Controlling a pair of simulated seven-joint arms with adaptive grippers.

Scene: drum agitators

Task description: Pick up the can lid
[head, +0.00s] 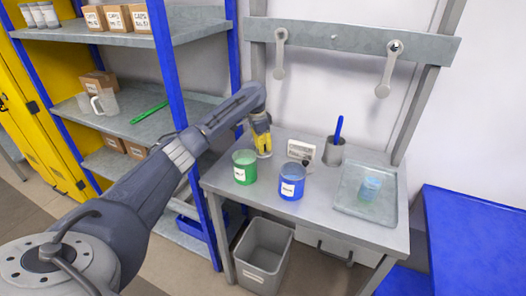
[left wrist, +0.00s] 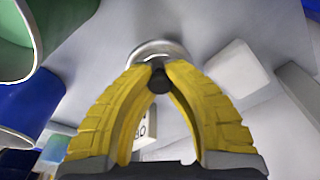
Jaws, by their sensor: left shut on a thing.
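The can lid (left wrist: 158,48) is a silvery round piece with a dark knob (left wrist: 158,82), seen in the left wrist view. My left gripper (left wrist: 160,70) has its yellow fingertips closed on the knob. In the head view my left gripper (head: 263,152) points down at the back left of the grey table, behind the green can. The lid cannot be made out there. A green can (head: 245,172) and a blue can (head: 291,186), both with white labels, stand in front of the gripper. My right gripper is in neither view.
A small white device (head: 301,150) and a grey cup (head: 333,152) with a blue-handled tool stand right of the gripper. A shelf (head: 130,122) stands left, a bin (head: 263,258) below.

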